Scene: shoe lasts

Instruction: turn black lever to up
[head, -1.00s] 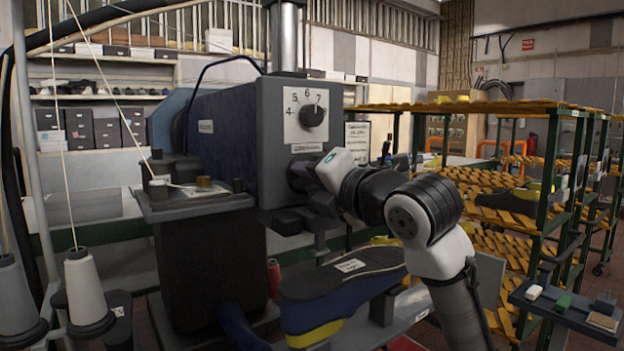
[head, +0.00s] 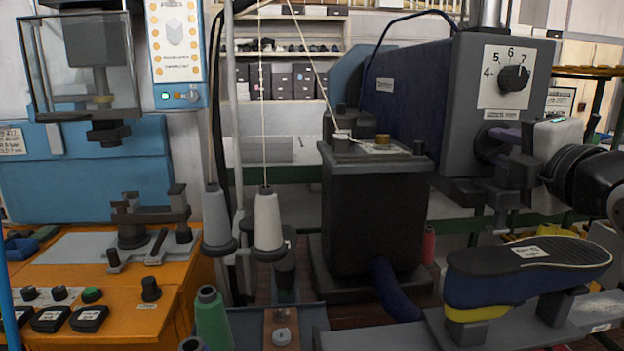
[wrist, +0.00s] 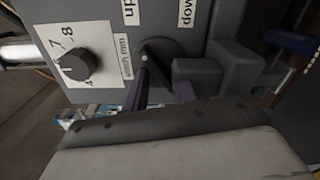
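The black lever (wrist: 147,58) sits on a round dark hub on the grey machine face in the wrist view, near the white labels reading "up" (wrist: 130,12) and "down" (wrist: 187,12). My gripper (wrist: 162,88) has its two purple fingers apart, close to the lever. The wrist view does not make clear whether they touch it. In the head view my gripper (head: 506,150) is at the machine's front face, below the numbered dial, and covers most of the hub (head: 488,141); the lever cannot be made out there.
The numbered dial (head: 514,78) is just above my gripper; it also shows in the wrist view (wrist: 78,64). A shoe on a last (head: 520,275) stands below. Thread cones (head: 268,220) and an orange-topped machine (head: 120,300) are to the left.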

